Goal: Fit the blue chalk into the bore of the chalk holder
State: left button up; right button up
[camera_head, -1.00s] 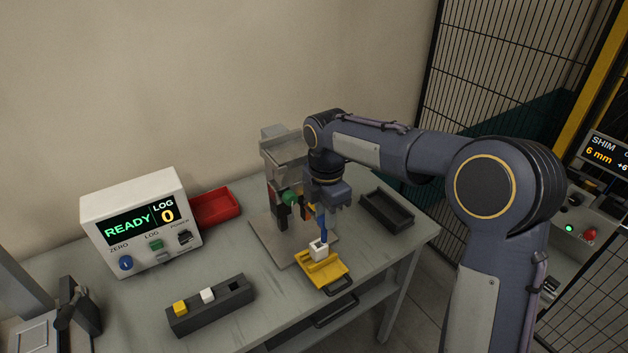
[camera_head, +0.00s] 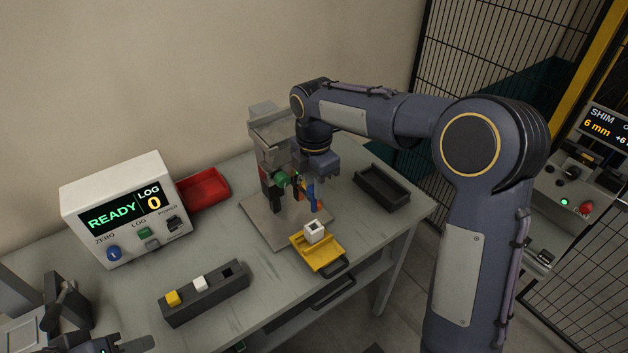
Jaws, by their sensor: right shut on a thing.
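The blue chalk (camera_head: 312,196) is a slim upright stick, leaning slightly, below my right gripper (camera_head: 309,182). My right gripper is shut on it. The white chalk holder (camera_head: 314,232) is a small block with a dark bore open at its top. It sits on the yellow tray (camera_head: 325,258) near the table's front edge. The chalk's lower end shows just above and behind the holder in the picture, apart from it. The bore looks empty.
A grey clamp stand (camera_head: 270,135) with a green knob stands close behind the right gripper. A black bin (camera_head: 382,186) lies to the right, a red bin (camera_head: 203,189) to the left. A meter box (camera_head: 128,210) and a dark slotted block (camera_head: 205,292) with yellow and white pieces stand left.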

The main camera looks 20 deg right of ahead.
aim_at(314, 211)
jog(key=shift+f+b, duration=1.35)
jog(key=shift+f, duration=1.1)
jog(key=shift+p, duration=0.5)
jog(key=shift+f+b, duration=2.1)
jog(key=shift+f, duration=1.25)
jog(key=o, duration=1)
jog(key=shift+o, duration=0.2)
jog(key=shift+r, duration=0.1)
notch_tip(314, 211, up, 7)
jog(key=shift+f+b, duration=0.1)
jog(key=shift+b, duration=0.2)
jog(key=shift+r, duration=0.45)
